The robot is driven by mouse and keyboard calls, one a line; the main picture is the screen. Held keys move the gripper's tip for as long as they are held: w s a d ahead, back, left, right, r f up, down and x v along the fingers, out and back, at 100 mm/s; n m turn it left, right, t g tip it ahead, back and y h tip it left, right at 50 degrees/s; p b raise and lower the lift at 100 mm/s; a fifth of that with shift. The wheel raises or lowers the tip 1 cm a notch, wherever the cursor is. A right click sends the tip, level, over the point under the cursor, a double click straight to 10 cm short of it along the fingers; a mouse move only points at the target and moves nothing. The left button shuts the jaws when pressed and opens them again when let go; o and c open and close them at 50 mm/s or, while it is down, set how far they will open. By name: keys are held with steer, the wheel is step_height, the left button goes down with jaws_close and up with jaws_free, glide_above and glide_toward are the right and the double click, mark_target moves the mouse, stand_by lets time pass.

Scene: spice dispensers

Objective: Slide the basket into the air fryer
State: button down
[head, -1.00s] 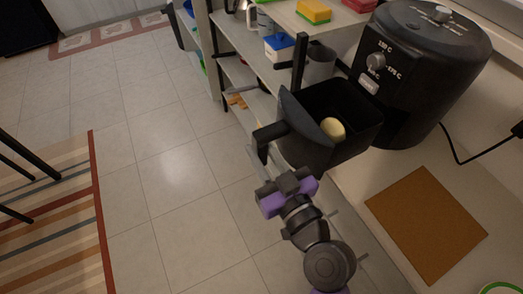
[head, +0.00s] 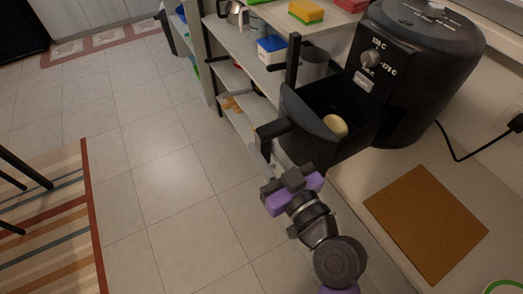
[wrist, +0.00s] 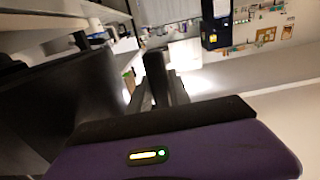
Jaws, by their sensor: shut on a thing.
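The black air fryer (head: 415,75) stands on the counter at the upper right in the head view. Its black basket (head: 350,147) is in front of it at the left, pulled out, with a pale yellow round piece of food (head: 336,125) inside. The basket's handle (head: 273,130) points left, away from the fryer. My gripper (head: 268,157) is shut on this handle from below. In the wrist view the dark handle (wrist: 155,70) stands between the fingers. The fryer's opening is hidden behind the basket.
A brown board (head: 425,222) lies on the counter, right of the basket. Shelves (head: 240,85) with a yellow sponge (head: 306,12) and a blue-white box (head: 272,49) stand behind. A dark upright post (head: 293,60) rises close behind the basket. Open floor lies left.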

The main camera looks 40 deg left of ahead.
steer(key=shift+w+d+r+b, duration=0.1)
steer(key=shift+w+d+b, duration=0.5)
steer(key=shift+w+b, duration=0.6)
steer(key=shift+w+d+f+b, duration=0.1)
steer(key=shift+w+d+b, duration=0.55)
steer(key=shift+w, duration=1)
steer(key=shift+w+d+r+b, duration=0.1)
steer(key=shift+w+d+b, duration=0.45)
steer(key=shift+w+b, duration=0.65)
steer(key=shift+w+f+b, duration=0.2)
steer(key=shift+f+b, duration=0.25)
steer(key=shift+b, duration=0.55)
stand_by(1.0)
